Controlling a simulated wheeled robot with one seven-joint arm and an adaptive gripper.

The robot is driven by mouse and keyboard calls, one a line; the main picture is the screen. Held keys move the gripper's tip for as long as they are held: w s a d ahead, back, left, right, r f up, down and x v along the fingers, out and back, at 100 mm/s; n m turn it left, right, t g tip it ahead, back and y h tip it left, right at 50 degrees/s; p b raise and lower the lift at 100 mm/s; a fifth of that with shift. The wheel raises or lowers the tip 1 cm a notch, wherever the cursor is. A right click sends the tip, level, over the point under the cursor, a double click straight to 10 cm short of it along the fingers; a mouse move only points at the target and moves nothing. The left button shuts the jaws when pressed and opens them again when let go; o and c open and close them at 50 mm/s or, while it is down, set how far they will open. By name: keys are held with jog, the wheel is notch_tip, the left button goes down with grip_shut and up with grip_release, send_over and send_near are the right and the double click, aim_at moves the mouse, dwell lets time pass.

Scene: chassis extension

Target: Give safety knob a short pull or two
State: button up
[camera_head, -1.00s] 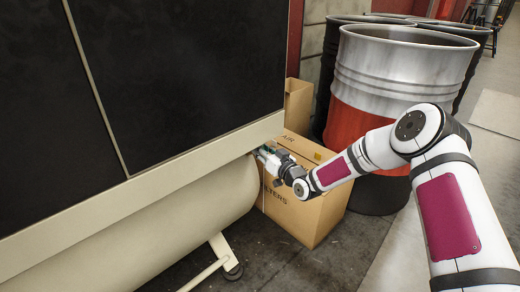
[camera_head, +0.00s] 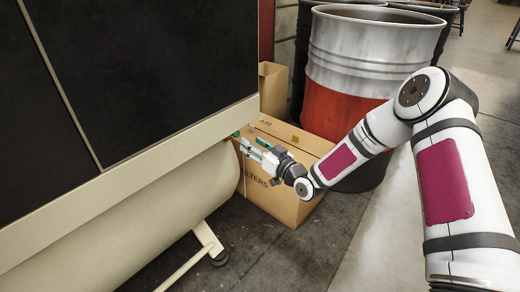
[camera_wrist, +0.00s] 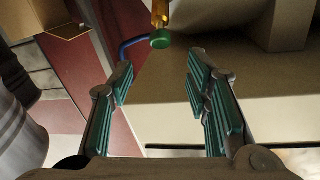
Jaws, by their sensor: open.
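The safety knob is most likely the green cap (camera_wrist: 160,40) on a brass stem in the wrist view. It sits just beyond my fingertips, a little above the space between them, and is not touched. In the head view a small green spot (camera_head: 236,134) at the corner of the machine's cream frame may be the same knob. My gripper (camera_wrist: 160,75) is open and empty, its green-padded fingers wide apart. It also shows in the head view (camera_head: 250,147), beside the end of the cream tank and above the cardboard box.
A large machine with dark panels (camera_head: 150,70) and a cream tank (camera_head: 150,220) fills the left. A cardboard box (camera_head: 295,208) stands under my gripper. A red and grey drum (camera_head: 345,105) stands behind my arm. A blue hose (camera_wrist: 135,43) runs beside the green cap.

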jog(key=shift+v, duration=1.6)
jog(key=shift+r, duration=0.1)
